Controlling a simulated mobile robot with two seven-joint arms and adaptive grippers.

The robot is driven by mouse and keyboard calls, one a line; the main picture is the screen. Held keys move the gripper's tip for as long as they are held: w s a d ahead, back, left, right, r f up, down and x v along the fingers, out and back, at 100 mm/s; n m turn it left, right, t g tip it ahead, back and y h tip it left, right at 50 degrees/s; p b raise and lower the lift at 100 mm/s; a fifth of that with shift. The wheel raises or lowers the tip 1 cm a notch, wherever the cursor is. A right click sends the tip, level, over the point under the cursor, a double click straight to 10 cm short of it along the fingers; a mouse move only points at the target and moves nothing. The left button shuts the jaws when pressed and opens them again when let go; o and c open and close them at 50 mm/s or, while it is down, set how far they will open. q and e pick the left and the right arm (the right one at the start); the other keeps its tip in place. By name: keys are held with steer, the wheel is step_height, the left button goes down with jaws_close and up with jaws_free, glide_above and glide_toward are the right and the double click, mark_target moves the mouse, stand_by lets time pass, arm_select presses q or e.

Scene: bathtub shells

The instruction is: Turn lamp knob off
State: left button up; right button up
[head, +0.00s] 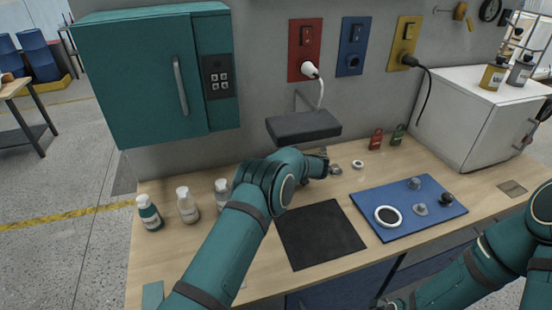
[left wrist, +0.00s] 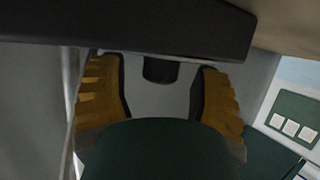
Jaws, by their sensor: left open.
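The lamp (head: 303,126) is a dark grey slab on a wall bracket above the bench. In the left wrist view, a dark bar (left wrist: 130,28) crosses the top, with a short dark cylinder (left wrist: 160,70) below it that looks like the lamp knob. My left gripper (head: 328,170) is below the lamp in the head view. In the left wrist view, its yellow-padded fingers (left wrist: 160,98) are open on either side of the cylinder, with gaps on both sides. My right gripper (head: 390,303) is partly cut off at the bottom edge, and its fingers are unclear.
A teal cabinet (head: 145,75) hangs left of the lamp. Bottles (head: 187,205) stand at the bench's left. A blue tray (head: 375,225) with small parts and a black mat (head: 318,235) lie in front. Red and green padlocks (head: 376,139) stand behind.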

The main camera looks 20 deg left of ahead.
arm_select(q)
steer(key=v, duration=1.1)
steer(key=shift+r, duration=0.15)
steer(key=shift+s, duration=0.1)
